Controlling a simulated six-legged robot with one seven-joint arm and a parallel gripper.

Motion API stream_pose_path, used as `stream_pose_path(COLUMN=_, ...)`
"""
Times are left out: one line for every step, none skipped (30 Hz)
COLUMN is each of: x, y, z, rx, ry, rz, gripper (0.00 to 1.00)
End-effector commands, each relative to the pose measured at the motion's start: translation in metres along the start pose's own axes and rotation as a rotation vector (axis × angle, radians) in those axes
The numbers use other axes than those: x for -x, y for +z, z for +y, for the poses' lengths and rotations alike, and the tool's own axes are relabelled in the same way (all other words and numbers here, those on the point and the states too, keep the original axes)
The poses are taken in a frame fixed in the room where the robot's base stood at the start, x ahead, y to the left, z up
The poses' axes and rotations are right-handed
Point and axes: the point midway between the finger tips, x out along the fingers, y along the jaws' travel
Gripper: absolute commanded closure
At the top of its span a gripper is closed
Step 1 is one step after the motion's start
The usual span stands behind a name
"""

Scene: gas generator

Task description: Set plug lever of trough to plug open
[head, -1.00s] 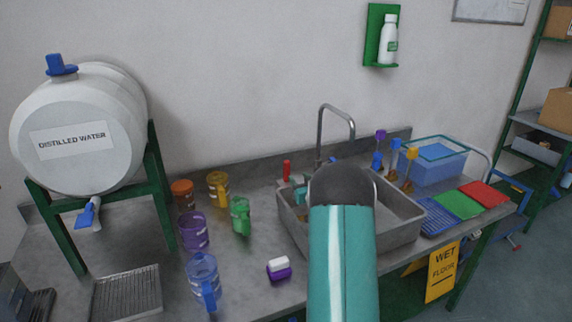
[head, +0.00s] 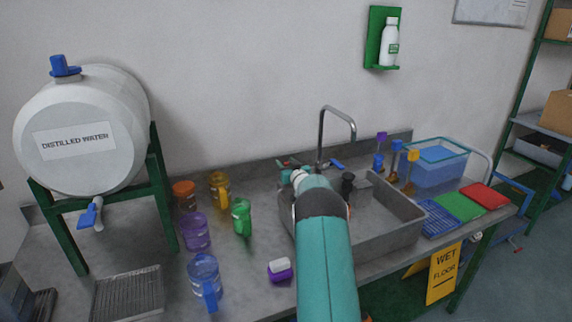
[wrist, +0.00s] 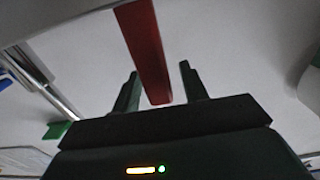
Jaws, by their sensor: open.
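The trough is the grey metal sink (head: 402,232) set in the bench, in the middle of the head view. In the wrist view a red bar (wrist: 143,42), seemingly the plug lever's handle, runs from the top edge down between my gripper's (wrist: 159,70) two dark fingers. The fingers are open, one on each side of it, with visible gaps. I cannot tell how deep the bar sits between them. In the head view my arm covers the left part of the sink, and the red handle is hidden or too small to make out.
A curved tap (head: 322,135) stands behind the sink. Several coloured cups, including a green one (head: 241,217), stand to its left. A purple and white block (head: 280,270) lies near the bench front. A blue bin (head: 437,160) and coloured boards (head: 458,205) are at the right.

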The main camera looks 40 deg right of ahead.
Motion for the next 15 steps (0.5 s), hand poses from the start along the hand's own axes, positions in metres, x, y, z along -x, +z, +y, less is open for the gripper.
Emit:
stream_pose_path(x=-0.0031, y=0.0005, z=-0.0001, rx=0.001, ry=0.000, rz=0.000, gripper=0.56)
stream_pose_path(x=-0.0043, y=0.0004, z=-0.0001, rx=0.001, ry=0.000, rz=0.000, gripper=0.56)
stream_pose_path(x=-0.0055, y=0.0000, z=-0.0001, rx=0.001, ry=0.000, rz=0.001, gripper=0.56)
stream_pose_path(x=-0.0061, y=-0.0002, z=-0.0001, rx=0.001, ry=0.000, rz=0.001, gripper=0.56)
stream_pose_path(x=-0.0065, y=-0.0004, z=-0.0001, rx=0.001, ry=0.000, rz=0.001, gripper=0.56)
stream_pose_path(x=-0.0068, y=-0.0005, z=0.0000, rx=0.001, ry=0.000, rz=0.001, gripper=0.56)
stream_pose_path(x=-0.0068, y=-0.0005, z=0.0000, rx=0.001, ry=0.000, rz=0.001, gripper=0.56)
stream_pose_path(x=-0.0067, y=-0.0004, z=0.0001, rx=0.001, ry=0.000, rz=0.001, gripper=0.56)
stream_pose_path(x=-0.0066, y=-0.0004, z=0.0001, rx=0.001, ry=0.000, rz=0.001, gripper=0.56)
stream_pose_path(x=-0.0066, y=-0.0003, z=0.0001, rx=0.001, ry=0.000, rz=0.001, gripper=0.56)
stream_pose_path(x=-0.0065, y=-0.0003, z=0.0001, rx=0.000, ry=0.000, rz=0.001, gripper=0.56)
stream_pose_path(x=-0.0065, y=-0.0003, z=0.0002, rx=0.001, ry=0.000, rz=0.001, gripper=0.62)
stream_pose_path(x=-0.0065, y=-0.0002, z=0.0002, rx=0.000, ry=0.000, rz=0.001, gripper=0.68)
stream_pose_path(x=-0.0064, y=-0.0002, z=0.0002, rx=0.000, ry=0.000, rz=0.001, gripper=0.74)
stream_pose_path(x=-0.0064, y=-0.0002, z=0.0003, rx=0.000, ry=0.000, rz=0.001, gripper=0.82)
